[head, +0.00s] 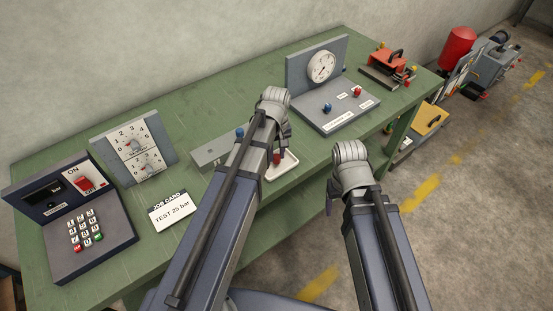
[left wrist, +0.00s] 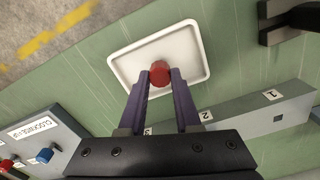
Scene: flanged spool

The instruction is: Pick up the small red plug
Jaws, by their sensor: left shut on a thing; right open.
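The small red plug (left wrist: 160,72) shows between the purple fingertips of my left gripper (left wrist: 161,78) in the left wrist view. The fingers are shut on it from both sides. Behind it lies a shallow white tray (left wrist: 125,62); I cannot tell whether the plug touches the tray floor. In the head view the plug (head: 276,158) shows as a red spot beside my left arm, at the tray (head: 285,168), which the arm partly hides. My right gripper (head: 330,195) hangs past the table's front edge, mostly hidden by its own wrist; it is open.
On the green table (head: 200,125) a grey numbered block (head: 210,153) with a blue plug stands left of the tray. A gauge panel (head: 322,75) stands behind right, a job card (head: 172,209) and keypad console (head: 72,225) at left. A red clamp (head: 387,62) is far right.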

